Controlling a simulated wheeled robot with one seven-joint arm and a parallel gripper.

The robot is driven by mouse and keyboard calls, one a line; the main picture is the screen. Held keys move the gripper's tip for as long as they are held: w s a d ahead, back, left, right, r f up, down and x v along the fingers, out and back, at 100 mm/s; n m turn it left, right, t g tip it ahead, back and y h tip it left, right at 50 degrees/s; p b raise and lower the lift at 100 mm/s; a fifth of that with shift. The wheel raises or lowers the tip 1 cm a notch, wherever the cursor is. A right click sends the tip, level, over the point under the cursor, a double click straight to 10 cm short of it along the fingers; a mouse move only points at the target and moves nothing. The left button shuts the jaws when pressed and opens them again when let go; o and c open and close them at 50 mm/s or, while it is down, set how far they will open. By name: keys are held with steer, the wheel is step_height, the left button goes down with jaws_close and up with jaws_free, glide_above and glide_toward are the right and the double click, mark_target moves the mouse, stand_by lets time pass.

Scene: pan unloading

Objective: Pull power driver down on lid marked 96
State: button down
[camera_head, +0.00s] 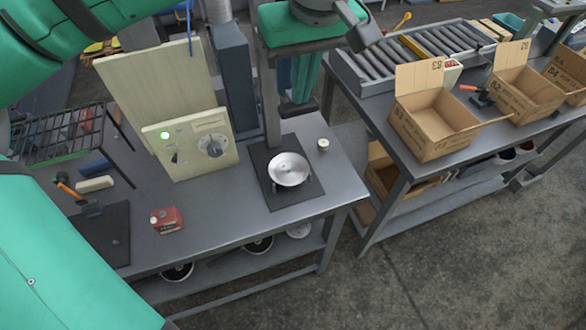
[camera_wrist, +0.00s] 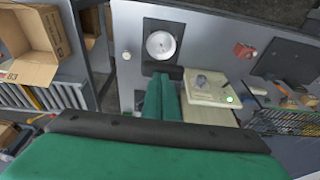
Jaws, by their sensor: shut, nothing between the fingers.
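A round silver lid or pan (camera_head: 289,169) sits on a dark square plate (camera_head: 308,194) on the grey workbench. It also shows in the wrist view (camera_wrist: 162,44). No number is readable on it. A grey upright column (camera_head: 268,100) rises at the back edge of the plate. I cannot make out the power driver for certain; its upper part may be hidden behind my gripper. My gripper (camera_head: 298,107) is shut and empty, above and behind the lid, close to the right of the column in the head view. Its green fingers (camera_wrist: 165,98) point toward the plate in the wrist view.
A panel with a dial and green light (camera_head: 190,143) stands left of the column. A small light jar (camera_head: 323,144) is right of the plate. A red box (camera_head: 166,219) and hammer (camera_head: 78,195) lie left. Cardboard boxes (camera_head: 432,113) and a roller conveyor (camera_head: 410,60) occupy another table.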

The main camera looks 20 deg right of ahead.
steer(key=shift+a+r, duration=0.3)
steer(key=shift+r, duration=0.5)
steer(key=shift+d+r, duration=0.15)
steer(key=shift+r, duration=1.6)
steer(key=shift+w, duration=0.1)
